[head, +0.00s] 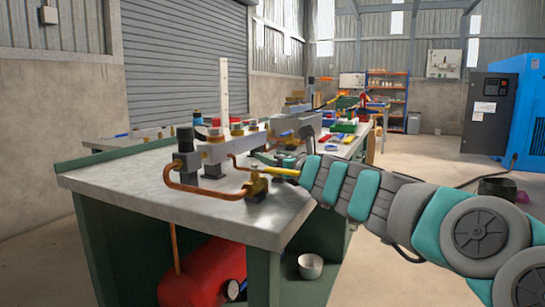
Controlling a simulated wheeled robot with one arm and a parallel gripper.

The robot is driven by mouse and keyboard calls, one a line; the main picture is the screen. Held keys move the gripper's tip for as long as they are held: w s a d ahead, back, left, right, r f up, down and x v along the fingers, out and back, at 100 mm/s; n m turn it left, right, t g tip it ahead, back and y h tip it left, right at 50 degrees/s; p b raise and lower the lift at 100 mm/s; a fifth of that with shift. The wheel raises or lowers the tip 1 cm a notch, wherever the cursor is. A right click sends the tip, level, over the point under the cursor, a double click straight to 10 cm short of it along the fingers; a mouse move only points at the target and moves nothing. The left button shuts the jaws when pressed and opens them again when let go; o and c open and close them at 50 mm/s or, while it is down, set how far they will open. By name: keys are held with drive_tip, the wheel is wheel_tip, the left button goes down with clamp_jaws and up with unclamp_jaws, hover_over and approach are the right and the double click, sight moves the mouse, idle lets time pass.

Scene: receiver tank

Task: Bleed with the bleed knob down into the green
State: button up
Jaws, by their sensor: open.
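A red receiver tank (195,275) lies under the bench, with a round gauge (232,290) at its right end. The gauge is turned away, so its needle and any green band cannot be read. A copper pipe (190,193) on the bench joins a grey manifold block (218,150) to a brass valve (257,187) at the front edge. A yellow lever (281,171) reaches right from the valve. A black knob (185,139) tops the manifold's left end; I cannot tell which knob is the bleed knob. My gripper (268,158) is open, beside or behind the lever; contact is unclear.
The grey bench top (130,187) is clear at its front left. A white upright strip (224,90) stands behind the manifold. A small metal cup (310,266) sits on the lower shelf.

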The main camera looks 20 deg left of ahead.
drive_tip(key=shift+a, duration=0.2)
clamp_jaws()
idle(0.5)
